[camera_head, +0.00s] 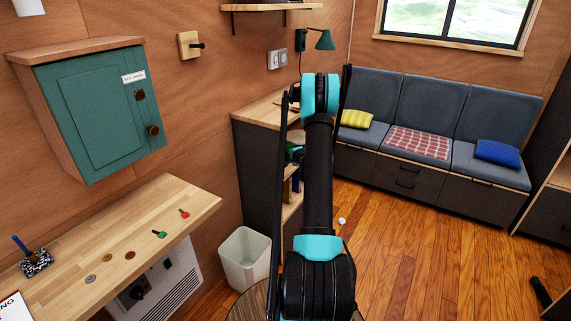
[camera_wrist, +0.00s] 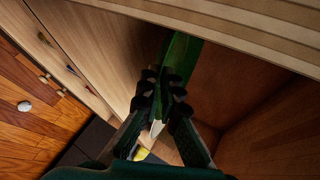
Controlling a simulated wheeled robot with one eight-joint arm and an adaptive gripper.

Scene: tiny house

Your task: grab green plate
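The green plate (camera_wrist: 182,52) shows in the wrist view as a narrow green shape, seen nearly edge-on, inside a wooden shelf compartment. My gripper (camera_wrist: 162,84) has its two dark fingers close together, one on each side of the plate, and looks shut on it. A pale tip of the thing between the fingers shows below them. In the head view my arm rises in front of the shelf unit (camera_head: 258,165) and hides most of the gripper and the plate.
Shelf boards (camera_wrist: 255,28) lie close around my gripper. A white bin (camera_head: 245,258) stands left of my arm. A small white ball (camera_head: 342,221) lies on the floor. A bench (camera_head: 405,110) with cushions is at the back; the floor before it is mostly clear.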

